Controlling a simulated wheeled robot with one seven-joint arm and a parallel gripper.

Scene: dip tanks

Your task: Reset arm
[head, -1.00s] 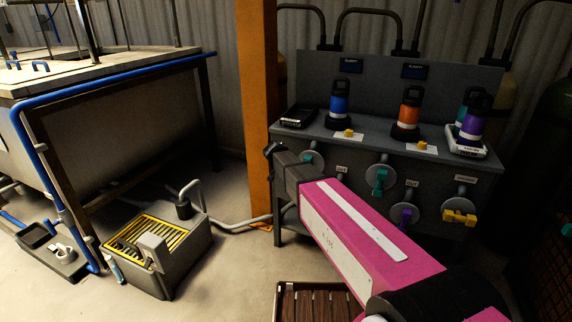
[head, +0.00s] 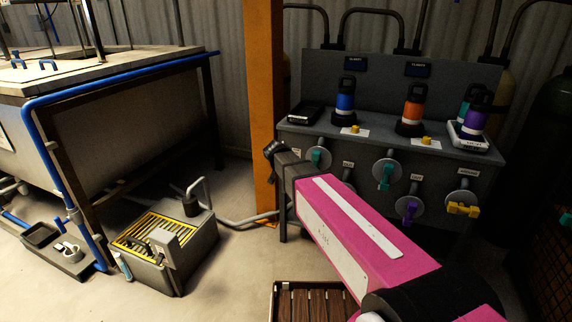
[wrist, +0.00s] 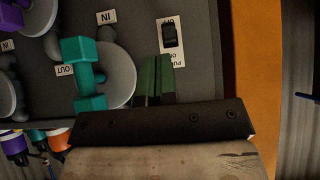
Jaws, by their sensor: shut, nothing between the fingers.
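My gripper (wrist: 157,78) shows in the wrist view as two green fingers side by side, shut and empty. They sit beyond a dark bar with screws. In the head view my pink arm reaches to the left in front of a grey bench (head: 395,143), and the arm's dark end is left of the bench's nearest valve; the fingers cannot be made out there. In the wrist view a teal valve handle (wrist: 84,75) lies left of the fingers, and a switch plate (wrist: 171,42) lies just above them. I cannot tell how close the fingers are to the bench front.
An orange post (head: 262,110) stands left of my arm's end. Bottles, among them a blue one (head: 345,97) and an orange one (head: 413,106), stand on the bench. A box with a yellow grate (head: 193,245) sits on the floor. A large tank (head: 130,130) stands at left.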

